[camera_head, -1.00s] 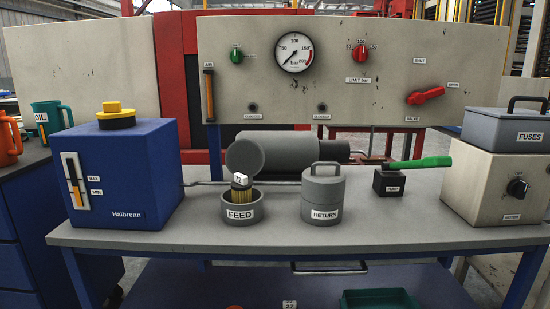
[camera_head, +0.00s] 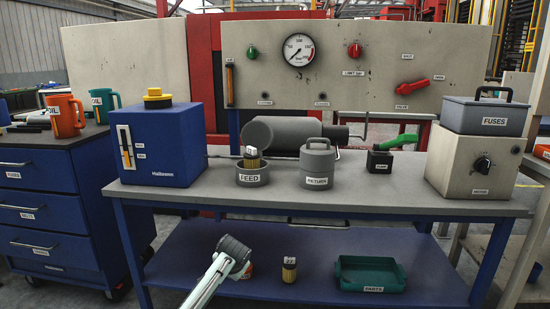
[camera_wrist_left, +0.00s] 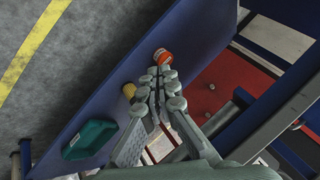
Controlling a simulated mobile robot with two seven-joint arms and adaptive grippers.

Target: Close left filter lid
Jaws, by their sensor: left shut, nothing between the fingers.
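The left filter pot, labelled FEED (camera_head: 252,180), stands on the bench. Its round grey lid (camera_head: 257,135) stands upright behind it, swung open. A yellow filter element with a white top (camera_head: 252,155) sits in the pot and sticks up above its rim. The right filter pot, labelled RETURN (camera_head: 317,170), has its handled lid on. My left gripper (camera_wrist_left: 158,80) is shut and empty in the left wrist view, over the lower shelf, apart from the pots. My left arm shows low in the head view; its fingers are not clear there. My right gripper is not in view.
The blue tank (camera_head: 155,145) stands left of FEED, and the pump with green handle (camera_head: 381,158) right of RETURN. The lower shelf (camera_head: 200,255) holds another filter (camera_head: 289,270), an orange item (camera_head: 249,271) and a green tray (camera_head: 370,275). The bench's front edge lies above it.

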